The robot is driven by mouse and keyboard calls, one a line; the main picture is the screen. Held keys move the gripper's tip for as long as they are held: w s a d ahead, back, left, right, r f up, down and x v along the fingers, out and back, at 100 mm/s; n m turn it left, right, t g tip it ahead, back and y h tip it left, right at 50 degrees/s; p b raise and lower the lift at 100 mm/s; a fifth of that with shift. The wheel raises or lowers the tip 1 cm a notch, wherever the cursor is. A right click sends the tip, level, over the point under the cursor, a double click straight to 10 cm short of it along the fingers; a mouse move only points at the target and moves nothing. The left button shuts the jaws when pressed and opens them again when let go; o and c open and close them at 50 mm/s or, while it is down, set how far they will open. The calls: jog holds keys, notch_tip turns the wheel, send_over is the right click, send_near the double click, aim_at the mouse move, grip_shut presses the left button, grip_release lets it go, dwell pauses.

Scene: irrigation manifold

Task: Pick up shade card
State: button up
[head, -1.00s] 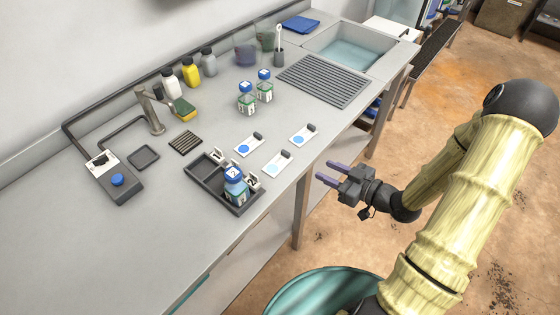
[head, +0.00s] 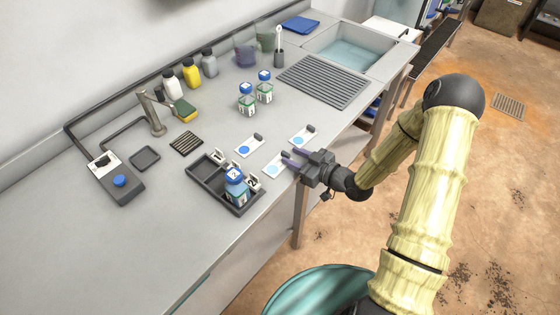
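Three white cards with blue dots lie on the grey counter. One card (head: 250,147) lies at the left with a dark grip block at its end. A second card (head: 301,138) lies at the right, also with a dark block. The third card (head: 270,172), with a paler blue dot, lies nearest the counter's front edge.
A dark tray (head: 205,179) with a blue-capped bottle (head: 235,187) stands left of the third card. Two blue-capped bottles (head: 247,99) (head: 265,87) stand behind the cards. A ribbed drain board (head: 322,82) lies at the back right. The counter's front left is clear.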

aim_at(288, 154)
jog(key=x, duration=0.1)
jog(key=p+x, duration=0.1)
jog(key=x, duration=0.3)
jog(key=shift+a+r, duration=0.25)
jog(key=shift+a, duration=0.05)
grip_shut()
